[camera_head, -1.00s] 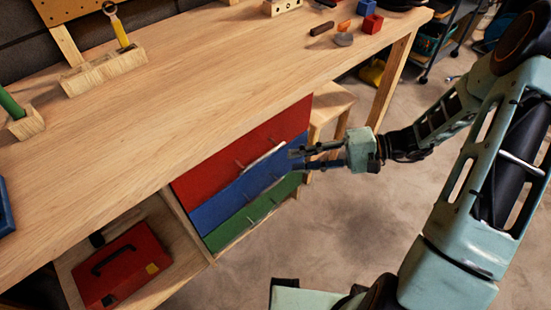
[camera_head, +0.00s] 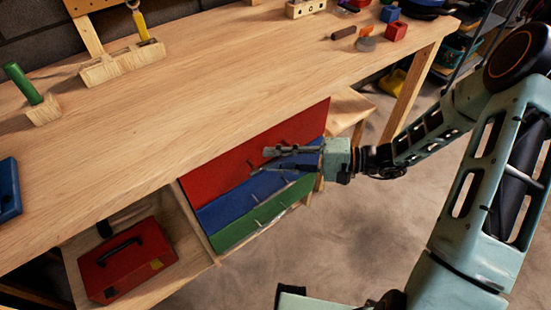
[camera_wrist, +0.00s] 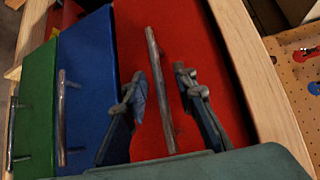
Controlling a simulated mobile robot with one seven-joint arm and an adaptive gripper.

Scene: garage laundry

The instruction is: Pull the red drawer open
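The red drawer (camera_head: 220,172) is the top one of a stack under the workbench, and its front looks flush with the bench frame. In the wrist view the red front (camera_wrist: 212,70) fills the middle, with its metal bar handle (camera_wrist: 160,90) running lengthwise. My gripper (camera_head: 268,160) is in front of the drawers in the head view. In the wrist view my gripper (camera_wrist: 160,95) is open, with one finger on each side of the red handle. Whether either finger touches the handle cannot be told.
Below the red drawer are a blue drawer (camera_head: 226,204) and a green drawer (camera_head: 238,230), each with a bar handle. The workbench top (camera_head: 200,105) overhangs above. A red toolbox (camera_head: 128,262) sits on the shelf at left. The floor (camera_head: 345,235) before the drawers looks clear.

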